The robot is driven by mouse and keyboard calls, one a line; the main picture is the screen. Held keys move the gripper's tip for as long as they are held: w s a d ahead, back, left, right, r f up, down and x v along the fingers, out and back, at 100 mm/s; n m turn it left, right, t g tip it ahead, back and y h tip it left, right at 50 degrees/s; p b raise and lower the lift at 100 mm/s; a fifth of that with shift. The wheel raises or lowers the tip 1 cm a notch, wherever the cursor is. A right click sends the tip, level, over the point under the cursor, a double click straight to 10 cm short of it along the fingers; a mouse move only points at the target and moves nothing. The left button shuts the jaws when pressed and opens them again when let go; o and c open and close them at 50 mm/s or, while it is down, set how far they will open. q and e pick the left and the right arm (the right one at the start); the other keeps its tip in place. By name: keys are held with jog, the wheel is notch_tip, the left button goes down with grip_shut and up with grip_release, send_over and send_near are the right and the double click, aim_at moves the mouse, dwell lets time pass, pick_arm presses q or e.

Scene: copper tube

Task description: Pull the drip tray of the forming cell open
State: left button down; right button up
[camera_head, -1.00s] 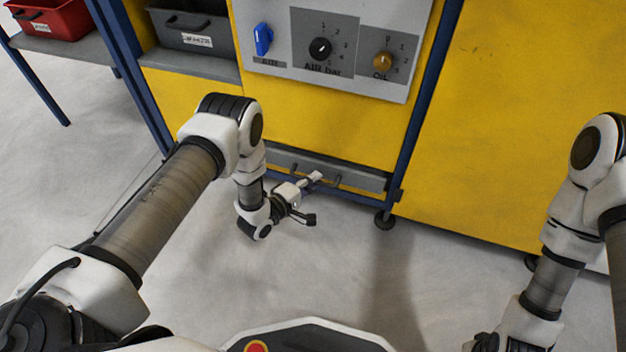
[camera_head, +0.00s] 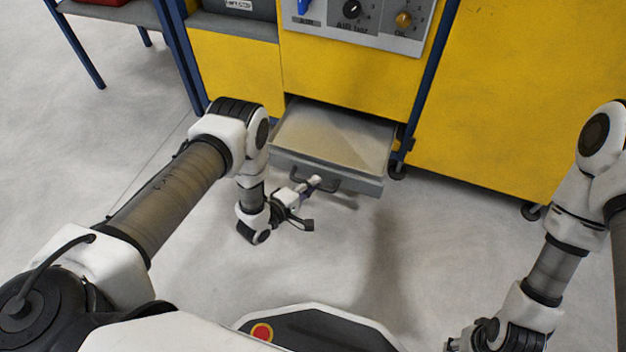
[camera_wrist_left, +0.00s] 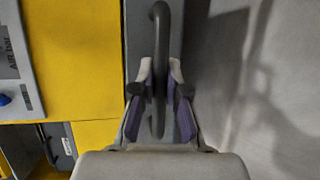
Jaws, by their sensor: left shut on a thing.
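The drip tray (camera_head: 335,137) is a shallow grey drawer at the bottom of the yellow forming cell (camera_head: 345,75). In the head view it stands well out from the cell, with its flat inside showing. A dark bar handle (camera_head: 328,184) is on its front; it also shows in the left wrist view (camera_wrist_left: 160,22). My left gripper (camera_head: 311,186) is shut on the handle, with its fingers on both sides of the bar in the left wrist view (camera_wrist_left: 160,88). My right gripper (camera_head: 466,340) is at the bottom edge of the head view, its fingers not clear.
A control panel (camera_head: 375,30) with knobs is on the cell above the tray. A blue frame post (camera_head: 428,85) and a castor (camera_head: 397,172) stand right of the tray. A shelf with a grey bin (camera_head: 238,8) is at the upper left. The floor before the tray is clear.

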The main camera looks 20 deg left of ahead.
pick_arm(q)
jog(key=shift+s, duration=0.35)
pick_arm(e)
jog(key=shift+s, duration=0.3)
pick_arm(q)
jog(key=c, duration=1.2)
grip_release()
jog(key=v, duration=1.2)
